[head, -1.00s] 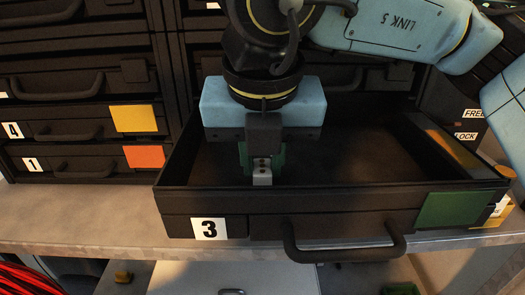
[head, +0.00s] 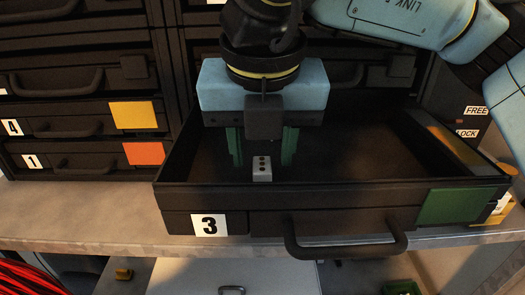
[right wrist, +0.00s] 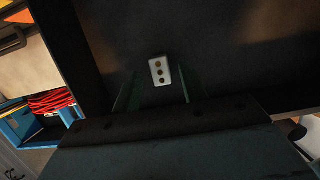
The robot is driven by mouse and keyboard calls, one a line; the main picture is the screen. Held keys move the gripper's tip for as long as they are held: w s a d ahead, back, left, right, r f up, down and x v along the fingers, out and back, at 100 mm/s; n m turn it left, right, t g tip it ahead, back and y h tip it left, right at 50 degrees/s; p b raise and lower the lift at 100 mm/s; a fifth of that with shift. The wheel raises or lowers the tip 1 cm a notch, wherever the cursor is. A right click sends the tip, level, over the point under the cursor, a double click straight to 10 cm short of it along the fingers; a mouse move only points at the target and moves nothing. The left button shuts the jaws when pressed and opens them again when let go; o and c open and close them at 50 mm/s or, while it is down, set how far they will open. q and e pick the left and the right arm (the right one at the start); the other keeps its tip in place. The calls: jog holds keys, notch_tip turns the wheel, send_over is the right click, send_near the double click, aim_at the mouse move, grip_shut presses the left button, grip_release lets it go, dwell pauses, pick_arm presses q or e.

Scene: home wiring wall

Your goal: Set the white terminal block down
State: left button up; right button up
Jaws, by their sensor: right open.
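The white terminal block (head: 262,169) is inside the open drawer marked 3 (head: 335,222), near its front wall on the left half. It looks small and pale, with dark round holes on top. My right gripper (head: 262,155) is above the drawer with its green fingers spread apart, one on each side of the block. The block also shows in the right wrist view (right wrist: 160,71), between the two fingers (right wrist: 152,95) and apart from them. The block's lower part is partly hidden by the drawer's front wall. My left gripper is not in view.
The drawer's floor to the right of the block is empty. Closed drawers with handles stand at the left, marked 4 (head: 13,129) and 1 (head: 33,162). Red cables (head: 30,280) lie at the lower left. A grey shelf edge (head: 110,235) runs below the drawer.

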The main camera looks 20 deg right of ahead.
jog(key=b+v, duration=0.1)
jog(key=v, duration=0.9)
jog(key=shift+s+r, duration=0.15)
jog(key=shift+r, duration=0.25)
jog(key=shift+a+f, duration=0.1)
jog(key=shift+a, duration=0.05)
